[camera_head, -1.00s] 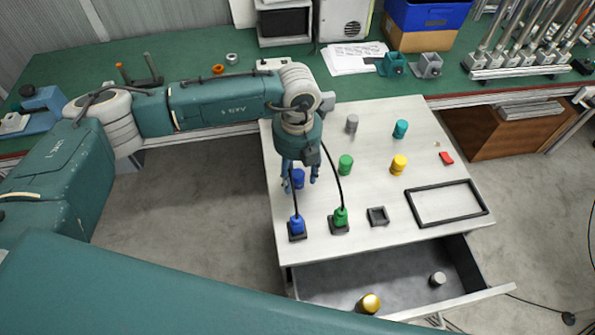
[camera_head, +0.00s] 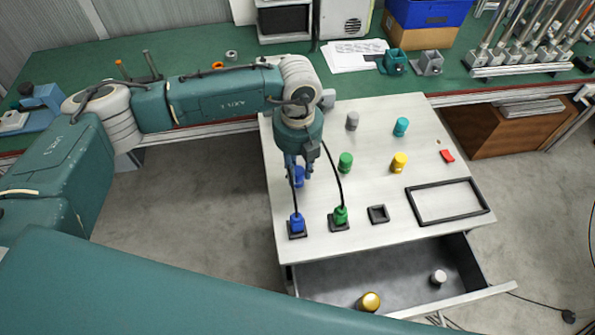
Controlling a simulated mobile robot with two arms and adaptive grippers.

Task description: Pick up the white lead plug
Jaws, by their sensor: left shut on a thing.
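My left gripper (camera_head: 299,178) points down over the left part of the white tabletop. Its fingers are shut on a blue cylinder (camera_head: 298,175), which they partly cover. I cannot make out a plug with a white lead. A blue plug (camera_head: 297,222) and a green plug (camera_head: 340,214) with black leads sit in dark square sockets in front of the gripper. A third socket (camera_head: 378,214) to their right is empty. My right gripper is out of view.
Green (camera_head: 345,162), grey (camera_head: 352,121), teal (camera_head: 401,127) and yellow (camera_head: 399,162) cylinders stand on the tabletop (camera_head: 300,250). A black frame (camera_head: 448,202) lies at right. The open drawer (camera_head: 330,285) holds a gold (camera_head: 370,302) and a pale cylinder (camera_head: 438,277).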

